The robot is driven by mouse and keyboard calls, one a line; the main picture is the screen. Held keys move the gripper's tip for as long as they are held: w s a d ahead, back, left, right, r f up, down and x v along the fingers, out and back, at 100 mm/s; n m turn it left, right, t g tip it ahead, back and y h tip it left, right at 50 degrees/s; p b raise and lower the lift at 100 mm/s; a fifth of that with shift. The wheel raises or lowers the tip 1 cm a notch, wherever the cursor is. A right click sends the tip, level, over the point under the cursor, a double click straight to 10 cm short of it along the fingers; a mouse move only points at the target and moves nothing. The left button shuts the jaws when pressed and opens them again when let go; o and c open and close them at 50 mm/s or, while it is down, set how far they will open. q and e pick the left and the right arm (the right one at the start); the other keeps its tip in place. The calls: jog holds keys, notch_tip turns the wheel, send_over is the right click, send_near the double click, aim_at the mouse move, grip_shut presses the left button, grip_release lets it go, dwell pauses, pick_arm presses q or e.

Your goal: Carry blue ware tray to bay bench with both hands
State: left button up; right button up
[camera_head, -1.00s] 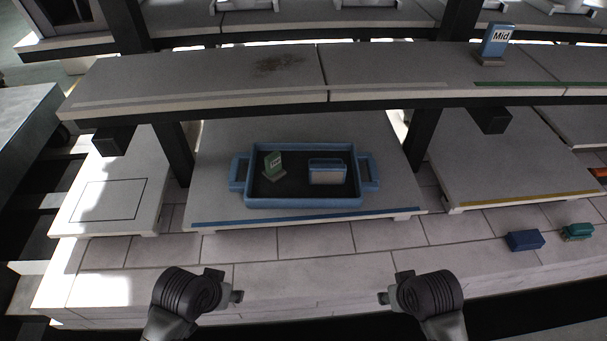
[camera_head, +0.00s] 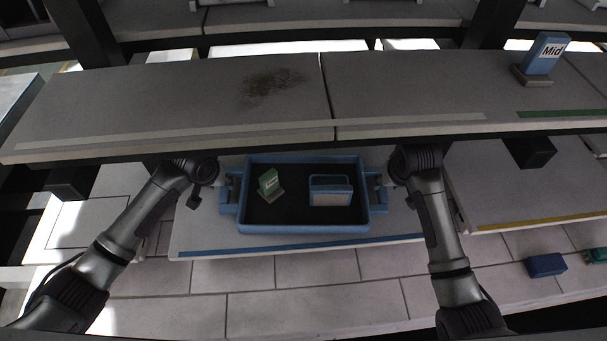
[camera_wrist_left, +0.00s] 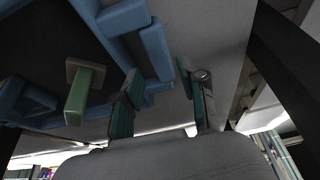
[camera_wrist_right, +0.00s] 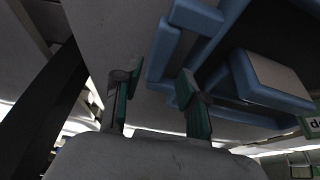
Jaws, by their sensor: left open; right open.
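The blue ware tray (camera_head: 304,229) has a dark floor and a loop handle at each end. It rests on a grey slab under the long shelf. Inside it stand a small green sign block (camera_head: 268,183) and a blue-framed box (camera_head: 330,190). My left gripper (camera_head: 216,182) is at the tray's left handle; in the left wrist view its open fingers (camera_wrist_left: 160,95) are on either side of the handle's outer bar. My right gripper (camera_head: 386,184) is at the right handle; in the right wrist view its open fingers (camera_wrist_right: 155,90) straddle that handle's bar. I cannot tell whether the fingers touch.
The long grey shelf (camera_head: 150,95) runs close above and behind my grippers, with a blue "Mid" sign (camera_head: 543,55) on it. Dark posts stand behind. A blue block (camera_head: 545,265) and a teal block (camera_head: 597,256) lie at the right. The tiled floor in front is clear.

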aim_at(224, 189)
pick_arm(q)
jog(key=shift+w+r, duration=0.1)
jog(key=shift+r, duration=0.1)
pick_arm(e)
jog(key=shift+w+r, duration=0.1)
jog(key=shift+r, duration=0.1)
pick_arm(q)
jog(key=shift+s+r, duration=0.3)
jog(key=shift+s, duration=0.3)
pick_arm(e)
jog(key=shift+s+r, duration=0.3)
jog(key=shift+s, duration=0.3)
pick_arm(q)
jog(key=shift+x, duration=3.95)
pick_arm(e)
jog(key=shift+x, duration=3.95)
pick_arm(q)
jog(key=shift+w+r, duration=0.1)
grip_shut()
pick_arm(e)
jog(key=shift+w, duration=0.1)
grip_shut()
pick_arm(q)
jog(key=shift+w+r, duration=0.15)
pick_arm(e)
jog(key=shift+w+r, duration=0.1)
jog(key=shift+r, duration=0.15)
